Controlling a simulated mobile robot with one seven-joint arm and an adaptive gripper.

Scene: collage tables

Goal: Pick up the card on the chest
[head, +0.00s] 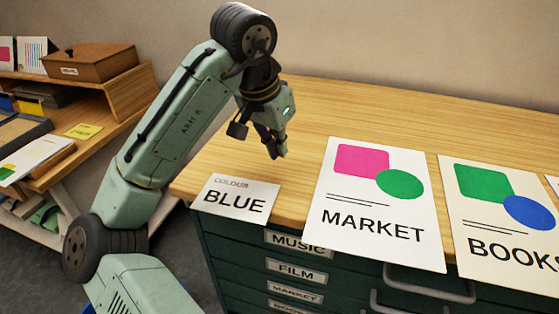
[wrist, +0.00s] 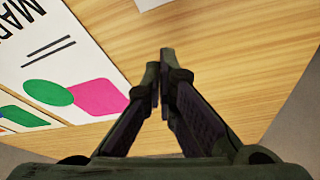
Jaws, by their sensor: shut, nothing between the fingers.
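A small white card reading "COLOUR BLUE" (head: 235,197) lies flat on the wooden top of the green chest (head: 340,105), at its front left corner. In the wrist view, a sliver of a white card (wrist: 150,4) shows at the top edge, most of it out of frame. My gripper (head: 277,155) points down above the chest top, behind and a little right of the card, apart from it. In the wrist view my gripper (wrist: 161,62) has its fingertips together, with bare wood around them.
A large MARKET poster (head: 375,205) lies right of the card, and a BOOKS poster (head: 505,222) lies farther right. Labelled drawers with handles (head: 430,283) are below the front edge. A wooden shelf (head: 110,95) with papers stands at left. The chest top behind the posters is clear.

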